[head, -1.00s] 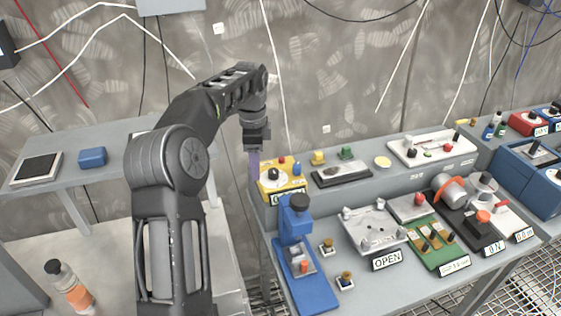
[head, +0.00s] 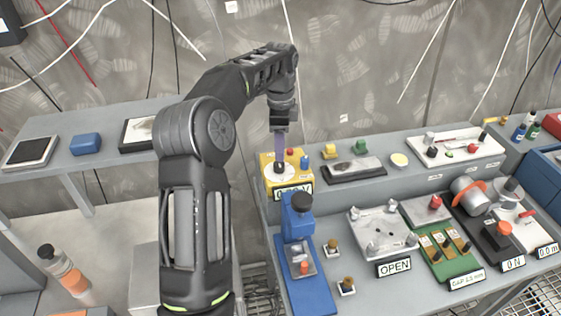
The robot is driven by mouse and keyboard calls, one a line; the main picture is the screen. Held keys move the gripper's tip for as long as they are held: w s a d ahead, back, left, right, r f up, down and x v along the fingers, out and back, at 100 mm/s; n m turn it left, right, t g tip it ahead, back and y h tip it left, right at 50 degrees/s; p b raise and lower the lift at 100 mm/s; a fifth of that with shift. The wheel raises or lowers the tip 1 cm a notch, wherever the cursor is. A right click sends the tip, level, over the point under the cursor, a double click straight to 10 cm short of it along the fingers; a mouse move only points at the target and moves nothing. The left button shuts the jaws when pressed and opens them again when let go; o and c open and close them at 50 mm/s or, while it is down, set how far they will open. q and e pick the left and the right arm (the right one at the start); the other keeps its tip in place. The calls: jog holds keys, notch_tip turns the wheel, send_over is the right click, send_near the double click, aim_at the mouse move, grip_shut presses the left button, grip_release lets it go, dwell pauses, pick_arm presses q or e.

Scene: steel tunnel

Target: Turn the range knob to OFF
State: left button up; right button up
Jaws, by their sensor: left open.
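The yellow meter box (head: 266,185) stands at the left end of the bench's raised shelf. It has a white round dial with a black knob (head: 280,168), red and blue posts, and a front label too small to read surely. My left gripper (head: 280,155) points straight down over the knob, its purplish fingers open. The fingertips are at or just above the knob; I cannot tell whether they touch it. They hide part of the dial, so the knob's setting cannot be read. My right gripper is not in view.
A blue press (head: 300,228) stands just in front of the yellow box. A black tray (head: 355,170) and small yellow and green blocks lie to its right. A metal plate fixture (head: 383,232) with an OPEN label and a green board (head: 445,250) fill the lower bench.

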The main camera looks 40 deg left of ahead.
aim_at(280, 163)
pick_arm(q)
notch_tip(280, 163, down, 6)
jog(key=shift+f+p, duration=0.1)
jog(key=shift+p, duration=0.5)
jog(key=shift+c, duration=0.2)
grip_shut()
